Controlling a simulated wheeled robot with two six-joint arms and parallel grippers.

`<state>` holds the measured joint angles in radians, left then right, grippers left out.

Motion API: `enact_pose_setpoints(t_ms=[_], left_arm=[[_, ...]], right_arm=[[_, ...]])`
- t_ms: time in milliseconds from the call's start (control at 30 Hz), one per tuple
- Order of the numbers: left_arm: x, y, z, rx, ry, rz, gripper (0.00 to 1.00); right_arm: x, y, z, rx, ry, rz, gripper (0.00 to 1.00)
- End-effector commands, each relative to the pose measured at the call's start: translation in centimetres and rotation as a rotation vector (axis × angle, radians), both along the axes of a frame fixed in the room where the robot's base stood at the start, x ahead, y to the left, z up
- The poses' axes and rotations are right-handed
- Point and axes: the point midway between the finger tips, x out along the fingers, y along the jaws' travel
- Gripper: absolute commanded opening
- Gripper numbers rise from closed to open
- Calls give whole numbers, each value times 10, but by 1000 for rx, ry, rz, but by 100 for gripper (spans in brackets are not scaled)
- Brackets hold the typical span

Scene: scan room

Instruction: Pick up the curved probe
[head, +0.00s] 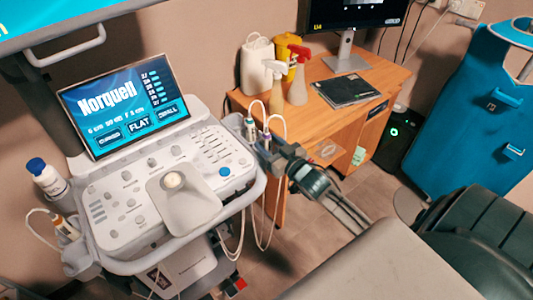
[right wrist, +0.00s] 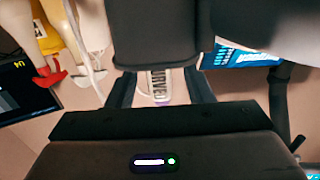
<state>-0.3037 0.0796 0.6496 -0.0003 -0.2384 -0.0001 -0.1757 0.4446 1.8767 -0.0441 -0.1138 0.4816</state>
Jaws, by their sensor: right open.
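The ultrasound cart (head: 135,262) fills the left of the head view, with probes in holders on both sides. My right gripper (head: 268,152) is at the cart's right-hand holders. In the right wrist view, my right gripper (right wrist: 161,92) is open, with a dark finger on each side of a white probe whose label ends in "URVED", the curved probe (right wrist: 160,80). In the head view the curved probe seems to be the one with a purple band (head: 266,137), upright with a white cable looping above it. Its lower part is hidden. My left gripper is not in view.
Another probe (head: 250,127) stands close beside it on the left. A third probe (head: 66,229) and a white bottle with blue cap (head: 46,177) are at the cart's left. A wooden desk (head: 345,122) with spray bottles is behind. Cables hang below the right-hand holders.

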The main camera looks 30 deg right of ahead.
Motion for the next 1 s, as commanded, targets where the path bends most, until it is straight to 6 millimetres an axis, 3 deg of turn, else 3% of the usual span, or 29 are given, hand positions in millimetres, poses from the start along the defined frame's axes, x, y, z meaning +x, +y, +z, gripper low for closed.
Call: enact_pose_setpoints(t_ms=[333,667,900,1000], left_arm=[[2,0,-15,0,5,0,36],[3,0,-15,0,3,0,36],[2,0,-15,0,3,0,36],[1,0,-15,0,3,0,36]], right_arm=[[31,2,-2,2,-1,-1,47],[34,2,-1,-1,1,1,47],[34,2,-1,0,0,1,2],[34,2,-1,0,0,1,0]])
